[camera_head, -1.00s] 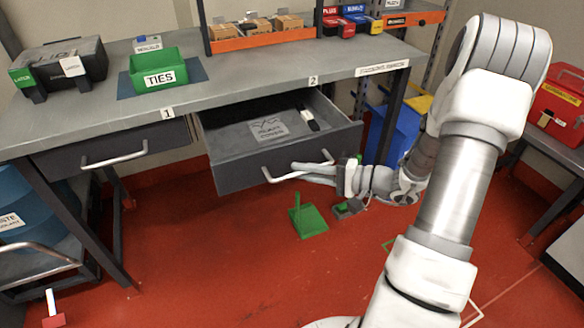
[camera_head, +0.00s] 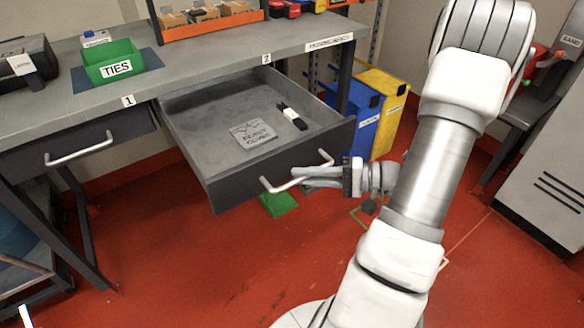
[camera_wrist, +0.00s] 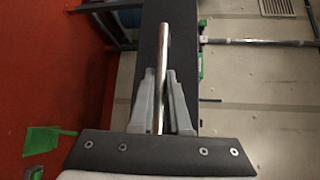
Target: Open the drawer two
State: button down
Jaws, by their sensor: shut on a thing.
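Drawer two (camera_head: 285,168) is the dark grey drawer under the bench's label 2 (camera_head: 266,58). It stands far out from the bench, with its inside in view. A flat grey labelled piece (camera_head: 252,133) and a black-and-white item (camera_head: 291,115) lie in it. My gripper (camera_head: 300,178) is at the drawer's silver bar handle (camera_head: 326,159), shut on it. In the wrist view my two grey fingers (camera_wrist: 163,100) lie on either side of the handle bar (camera_wrist: 164,55), in front of the dark drawer front.
Drawer one (camera_head: 75,150) at the left is closed. A green TIES bin (camera_head: 112,66) stands on the bench (camera_head: 190,75). Blue (camera_head: 364,125) and yellow (camera_head: 388,100) bins stand right of the bench. A green dustpan-like thing (camera_head: 279,203) lies on the red floor below the drawer.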

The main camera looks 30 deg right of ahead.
jog(key=s, duration=0.6)
jog(key=shift+s+d, duration=0.2)
jog(key=shift+d, duration=0.05)
jog(key=c, duration=0.9)
grip_release()
jog(key=p+v, duration=0.3)
jog(key=v, duration=1.4)
jog(key=shift+d, duration=0.2)
